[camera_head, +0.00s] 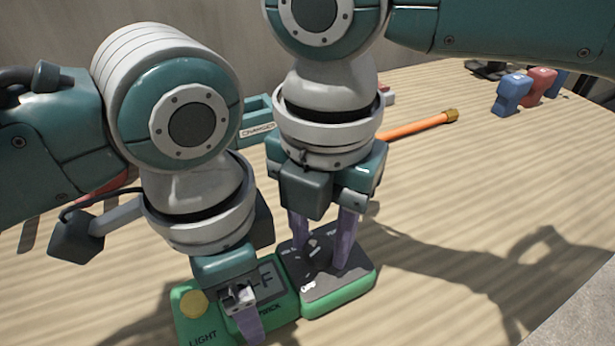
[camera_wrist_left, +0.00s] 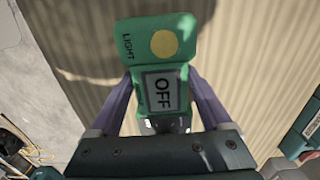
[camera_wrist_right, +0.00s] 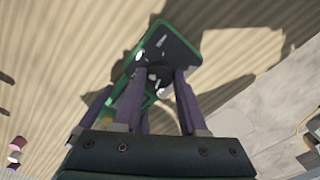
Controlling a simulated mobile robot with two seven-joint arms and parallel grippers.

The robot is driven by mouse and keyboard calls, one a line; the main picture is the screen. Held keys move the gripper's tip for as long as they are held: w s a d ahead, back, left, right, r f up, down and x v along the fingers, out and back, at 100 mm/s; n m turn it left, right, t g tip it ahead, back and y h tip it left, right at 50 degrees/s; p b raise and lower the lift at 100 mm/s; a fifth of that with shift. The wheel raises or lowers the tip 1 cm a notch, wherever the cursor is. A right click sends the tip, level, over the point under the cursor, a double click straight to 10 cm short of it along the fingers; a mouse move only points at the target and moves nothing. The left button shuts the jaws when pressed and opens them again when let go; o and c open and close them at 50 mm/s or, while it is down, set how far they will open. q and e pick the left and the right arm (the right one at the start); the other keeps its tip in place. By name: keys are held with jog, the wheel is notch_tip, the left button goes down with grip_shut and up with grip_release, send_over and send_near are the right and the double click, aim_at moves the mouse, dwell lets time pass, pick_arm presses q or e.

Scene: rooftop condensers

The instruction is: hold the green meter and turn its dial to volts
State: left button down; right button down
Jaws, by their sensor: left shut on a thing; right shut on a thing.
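The green meter (camera_head: 193,328) lies on the table, with a yellow light button (camera_head: 194,304), a display (camera_head: 268,282) and a dark dial face (camera_head: 345,280). In the left wrist view the display (camera_wrist_left: 162,92) reads OFF. My left gripper (camera_wrist_left: 163,105) is shut across the meter's body near the display, one finger on each side. My right gripper (camera_head: 322,258) points down over the dial face, shut on the dial (camera_wrist_right: 158,76), which sits between its fingers. The fingers hide much of the dial, so its pointer position is unclear.
A teal tray (camera_head: 258,138) with a label stands behind my arms. An orange rod (camera_head: 415,126) with a brass-coloured end lies at the back. Blue (camera_head: 511,94) and red (camera_head: 541,84) objects stand at the back right. The table right of the meter is clear.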

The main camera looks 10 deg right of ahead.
aim_at(320, 246)
jog(key=m, duration=0.5)
jog(key=shift+m, duration=2.4)
jog(key=shift+c, duration=2.2)
grip_release()
jog(key=shift+r, duration=0.1)
notch_tip(320, 246, up, 12)
pick_arm(q)
grip_release()
